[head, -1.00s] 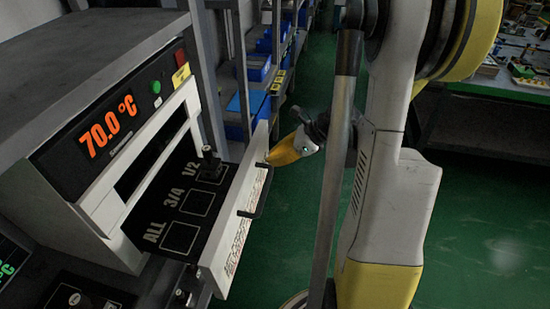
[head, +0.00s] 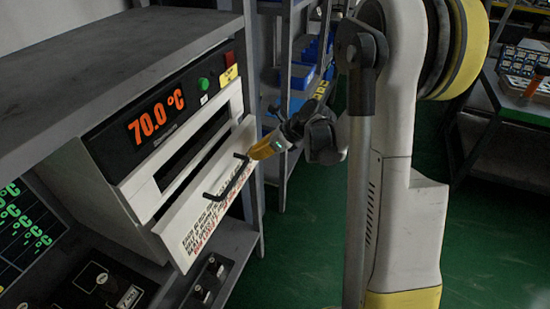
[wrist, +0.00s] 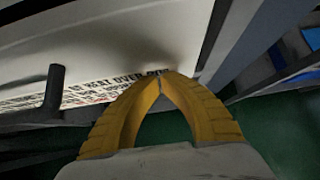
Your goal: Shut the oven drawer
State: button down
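The oven (head: 145,203) is a white-fronted unit with an orange 70.0 °C display. Its drawer has a white front panel (head: 206,222) with printed text and a dark bar handle (head: 232,178). My gripper (head: 254,153) is at the panel's right end, beside the handle. In the wrist view its yellow fingers (wrist: 160,82) are shut with tips together, nothing between them, at the panel face (wrist: 115,55), seemingly touching it.
A grey shelf rack with blue bins (head: 300,76) stands behind the oven. Control boxes (head: 206,280) are on the shelf below. A workbench (head: 520,112) is at the far right. Green floor is free on the right.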

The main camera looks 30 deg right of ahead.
jog(key=shift+w+a, duration=0.6)
jog(key=shift+w, duration=0.2)
jog(key=shift+w+a, duration=0.6)
jog(key=shift+w, duration=0.2)
jog(key=shift+s+d, duration=0.1)
